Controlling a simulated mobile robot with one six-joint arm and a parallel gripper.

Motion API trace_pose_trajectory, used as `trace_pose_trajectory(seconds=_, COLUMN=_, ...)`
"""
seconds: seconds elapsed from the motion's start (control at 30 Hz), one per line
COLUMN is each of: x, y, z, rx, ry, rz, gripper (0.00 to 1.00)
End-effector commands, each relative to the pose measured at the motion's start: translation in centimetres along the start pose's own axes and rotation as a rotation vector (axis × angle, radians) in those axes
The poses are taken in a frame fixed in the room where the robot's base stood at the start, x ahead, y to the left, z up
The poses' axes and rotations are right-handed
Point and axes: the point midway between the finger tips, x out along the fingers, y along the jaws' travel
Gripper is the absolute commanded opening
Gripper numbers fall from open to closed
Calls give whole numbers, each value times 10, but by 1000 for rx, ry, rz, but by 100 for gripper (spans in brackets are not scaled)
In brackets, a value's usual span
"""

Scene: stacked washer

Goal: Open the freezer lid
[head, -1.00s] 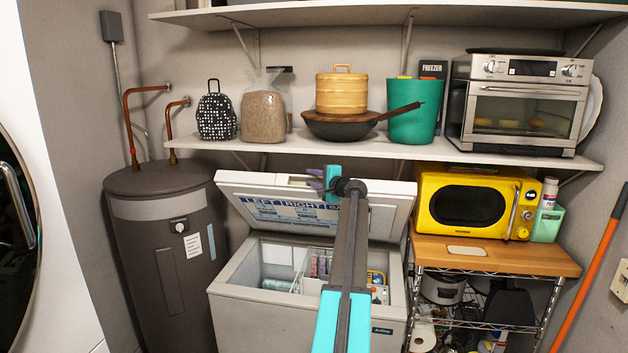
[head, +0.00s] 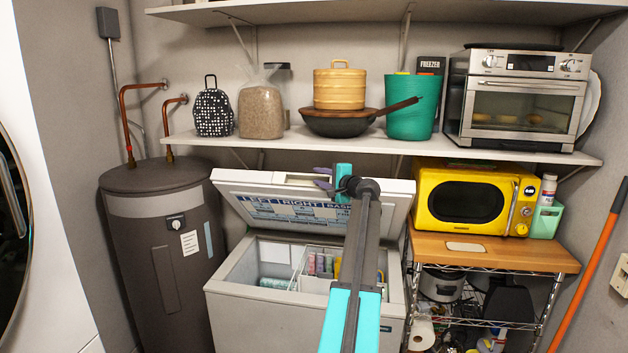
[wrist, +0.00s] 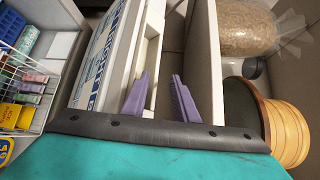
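The chest freezer (head: 255,312) stands open below the shelf, with its white lid (head: 392,198) tilted up and back. A blue-and-white label shows on the lid's underside. It also shows at the left of the wrist view (wrist: 97,60). My gripper (head: 322,177) is at the lid's raised front edge, near a recess in it. In the wrist view my two purple fingers (wrist: 160,98) are apart, with nothing visibly clamped between them. The left finger is close to the lid's recess; whether it touches cannot be told. My arm hides part of the lid and freezer opening.
The shelf (head: 300,147) runs just above and behind the lid, holding a pan (head: 340,126), a green bin (head: 412,108) and a toaster oven (head: 520,100). A water heater (head: 165,260) stands left, and a yellow microwave (head: 470,203) on a cart stands right.

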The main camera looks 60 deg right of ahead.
Motion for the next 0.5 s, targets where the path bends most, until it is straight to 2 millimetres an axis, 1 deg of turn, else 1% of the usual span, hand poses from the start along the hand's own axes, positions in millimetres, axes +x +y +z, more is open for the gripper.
trace_pose_trajectory(seconds=0.03, x=-11, y=2, z=0, rx=0, ry=2, rz=-1, gripper=27)
trace_pose_trajectory(seconds=0.3, x=-52, y=2, z=2, rx=0, ry=-1, rz=1, gripper=27)
trace_pose_trajectory(seconds=0.5, x=-71, y=1, z=2, rx=2, ry=-4, rz=3, gripper=27)
